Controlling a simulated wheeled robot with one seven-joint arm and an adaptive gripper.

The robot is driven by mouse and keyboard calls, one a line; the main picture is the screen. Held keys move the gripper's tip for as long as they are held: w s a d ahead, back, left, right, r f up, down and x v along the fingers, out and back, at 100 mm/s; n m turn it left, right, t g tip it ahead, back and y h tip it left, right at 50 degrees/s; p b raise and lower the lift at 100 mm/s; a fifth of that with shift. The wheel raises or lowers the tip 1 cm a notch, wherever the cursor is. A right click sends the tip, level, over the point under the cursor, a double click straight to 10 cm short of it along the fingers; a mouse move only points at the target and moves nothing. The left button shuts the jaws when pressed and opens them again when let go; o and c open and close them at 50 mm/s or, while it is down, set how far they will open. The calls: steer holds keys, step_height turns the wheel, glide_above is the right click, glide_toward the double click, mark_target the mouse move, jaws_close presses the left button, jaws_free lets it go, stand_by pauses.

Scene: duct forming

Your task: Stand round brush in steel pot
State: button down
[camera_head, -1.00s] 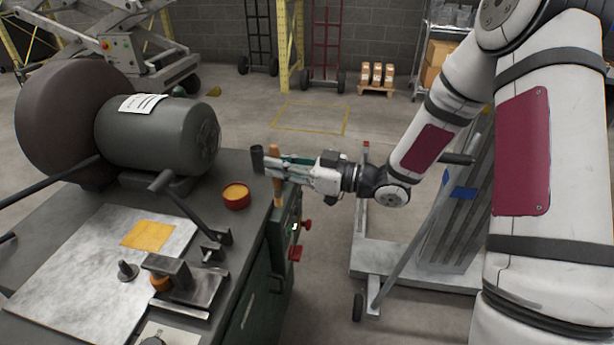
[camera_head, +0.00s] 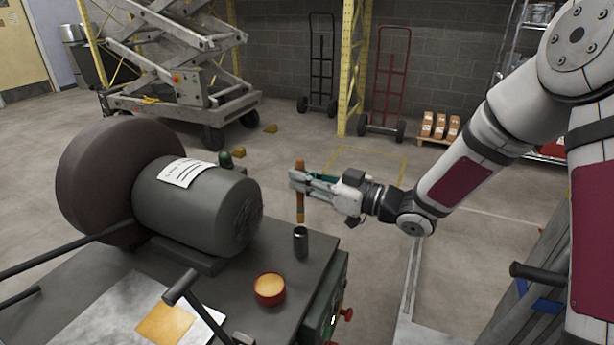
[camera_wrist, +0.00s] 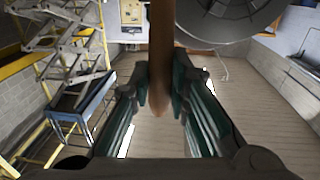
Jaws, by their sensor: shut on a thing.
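The round brush (camera_head: 300,204) shows as a brown upright stick. My gripper (camera_head: 301,183) is shut around its upper part. In the head view its lower end appears just above the mouth of the steel pot (camera_head: 300,243), with a small gap; the depth between them is hard to judge. The pot is a small dark metal cylinder standing upright near the bench's far right corner. In the wrist view the brown brush handle (camera_wrist: 160,60) runs between the fingers of my gripper (camera_wrist: 160,88). I cannot make out the pot or any bristles there.
A red tub with orange contents (camera_head: 269,289) stands on the bench (camera_head: 225,285) in front of the pot. Red knobs (camera_head: 346,314) stick out at the bench's right side.

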step_height(320, 180, down, 7)
steer(key=b, duration=0.4)
steer(key=shift+f+b, duration=1.25)
steer(key=shift+f, duration=0.35)
stand_by(1.0)
steer(key=c, duration=1.4)
jaws_free()
steer(key=shift+c, duration=0.2)
steer(key=shift+d, duration=0.1)
glide_toward(304, 216)
steer(key=shift+v, duration=1.05)
